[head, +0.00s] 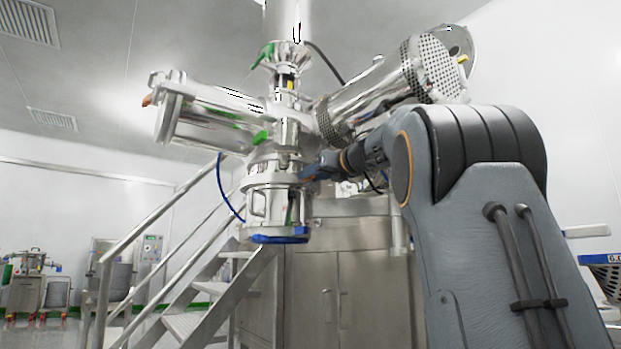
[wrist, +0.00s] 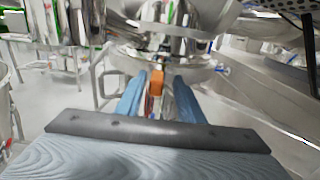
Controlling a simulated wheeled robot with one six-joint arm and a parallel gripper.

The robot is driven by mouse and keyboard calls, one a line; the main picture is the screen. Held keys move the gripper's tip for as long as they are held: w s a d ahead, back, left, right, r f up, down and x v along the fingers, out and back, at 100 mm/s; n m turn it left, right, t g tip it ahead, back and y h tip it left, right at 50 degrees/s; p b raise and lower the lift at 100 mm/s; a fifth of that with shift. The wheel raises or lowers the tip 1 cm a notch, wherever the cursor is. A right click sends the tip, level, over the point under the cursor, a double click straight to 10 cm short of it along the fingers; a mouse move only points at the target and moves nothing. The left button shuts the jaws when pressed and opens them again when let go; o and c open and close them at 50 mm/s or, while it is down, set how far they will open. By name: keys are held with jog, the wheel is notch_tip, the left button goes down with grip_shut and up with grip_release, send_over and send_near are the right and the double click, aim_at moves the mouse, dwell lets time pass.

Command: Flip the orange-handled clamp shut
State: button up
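In the wrist view, the orange clamp handle (wrist: 155,82) stands upright between the two blue fingers of my gripper (wrist: 162,80). It is closer to the left finger, with a visible gap to the right finger. The fingers are apart, so my gripper is open around the handle. The handle is in front of a shiny steel collar (wrist: 165,57). In the head view, my gripper (head: 314,172) reaches the right side of the steel column's joint. The clamp there is small and mostly hidden, and I cannot make out its latch.
A steel cylinder with a perforated guard (head: 430,70) overhangs my arm on the upper right. Another cylinder (head: 215,115) sticks out left, with green handles nearby. A blue-rimmed outlet (head: 280,238) hangs below the joint. Stairs with a railing (head: 165,225) stand left; a steel cabinet (head: 345,280) stands below.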

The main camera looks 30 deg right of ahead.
jog(key=s+d, duration=0.1)
jog(key=s, duration=0.5)
jog(key=shift+p, duration=0.4)
jog(key=shift+f, duration=0.1)
